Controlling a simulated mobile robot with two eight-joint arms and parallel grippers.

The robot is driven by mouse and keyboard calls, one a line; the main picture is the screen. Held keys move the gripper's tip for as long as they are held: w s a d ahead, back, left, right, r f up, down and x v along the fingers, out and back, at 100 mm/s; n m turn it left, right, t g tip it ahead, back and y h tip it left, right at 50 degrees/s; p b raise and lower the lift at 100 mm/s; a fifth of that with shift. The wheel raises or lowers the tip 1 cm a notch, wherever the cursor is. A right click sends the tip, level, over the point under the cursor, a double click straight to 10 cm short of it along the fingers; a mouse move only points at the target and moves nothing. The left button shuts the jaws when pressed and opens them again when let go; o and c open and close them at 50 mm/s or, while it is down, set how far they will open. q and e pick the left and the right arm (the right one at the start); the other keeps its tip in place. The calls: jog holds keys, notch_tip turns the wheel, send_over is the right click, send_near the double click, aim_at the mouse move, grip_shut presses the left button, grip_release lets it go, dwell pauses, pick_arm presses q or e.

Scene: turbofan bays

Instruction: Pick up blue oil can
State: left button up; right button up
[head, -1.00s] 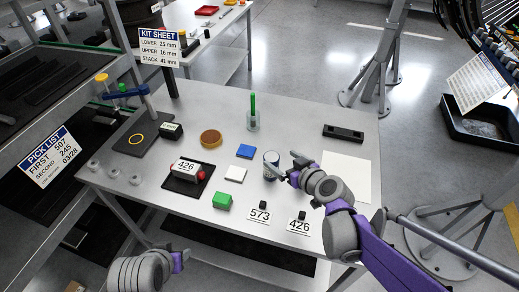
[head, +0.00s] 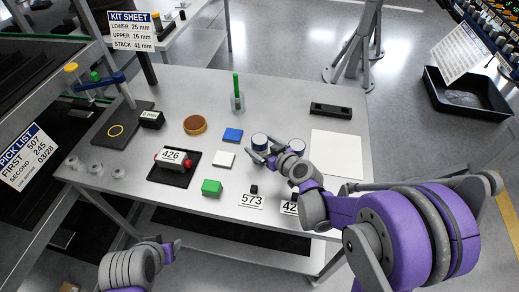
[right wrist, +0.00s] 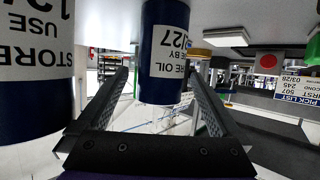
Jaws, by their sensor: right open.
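A blue can with a white label reading "OIL" (right wrist: 165,92) appears upside down in the right wrist view, between the two fingers of my right gripper (right wrist: 158,78). In the head view the can (head: 260,141) stands on the table, just beyond the fingertips of my right gripper (head: 260,156). The right gripper is open, and I see no grip on the can. A second blue can with a white label (right wrist: 35,112) is close on the left of the wrist view. My left gripper (head: 171,251) is low at the table's front left; its jaw state is unclear.
A green stick stands in a clear holder (head: 237,100). A white sheet (head: 336,154) lies flat at right.

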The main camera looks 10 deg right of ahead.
jog(key=shift+x, duration=2.4)
grip_shut()
